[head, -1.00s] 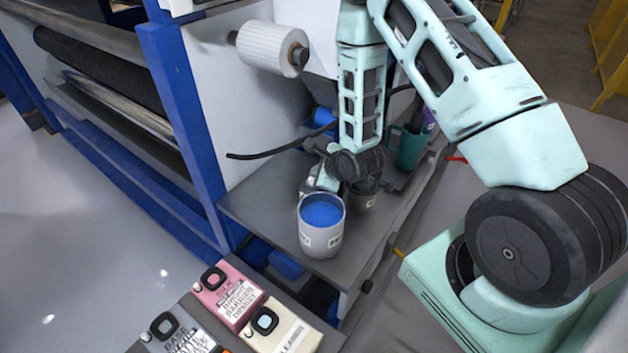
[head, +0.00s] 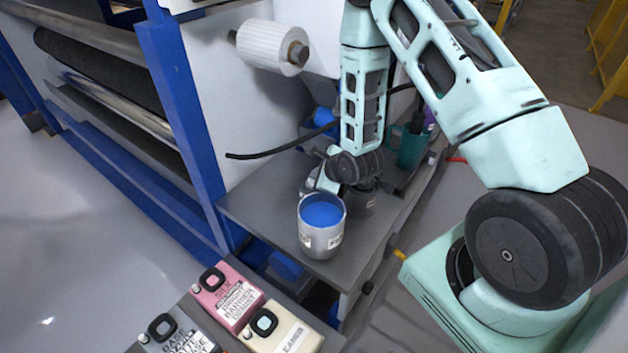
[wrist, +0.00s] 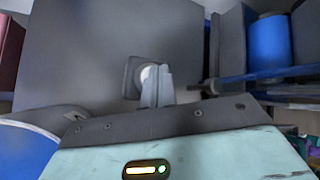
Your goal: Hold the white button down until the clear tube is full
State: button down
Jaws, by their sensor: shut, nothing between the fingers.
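In the wrist view, a round white button (wrist: 149,73) sits on a grey square plate (wrist: 131,78) on a dark grey surface. My gripper's (wrist: 156,84) pale fingers are shut with nothing between them. Their tips overlap the button's right side in the picture; I cannot tell whether they press it. In the head view, my arm reaches down behind a grey pot of blue ink (head: 321,213), and the fingertips and the button are hidden there. I cannot make out the clear tube in either view.
The ink pot stands on a grey shelf (head: 262,200) close to my wrist. A black hose (head: 275,148) and a white roll (head: 268,47) are behind it. A teal mug (head: 410,148) is to the right. Several labelled boxes, one pink (head: 227,297), stand in front.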

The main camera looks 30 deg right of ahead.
jog(key=shift+s+a+f+b, duration=0.1)
jog(key=shift+s+f+b, duration=0.2)
jog(key=shift+f, duration=0.35)
jog(key=shift+a+f, duration=0.1)
jog(key=shift+a, duration=0.1)
dwell(1.6)
dwell(0.5)
jog(key=shift+s+a+r+p, duration=0.1)
jog(key=shift+a+r+p, duration=0.1)
jog(key=shift+r+p, duration=0.55)
jog(key=shift+r, duration=0.2)
jog(key=shift+d+r+p, duration=0.15)
jog(key=shift+r+p, duration=0.65)
jog(key=shift+r, duration=0.55)
jog(key=shift+d+r+p, duration=0.15)
jog(key=shift+r+p, duration=0.65)
jog(key=shift+r, duration=0.55)
jog(key=shift+w, duration=0.2)
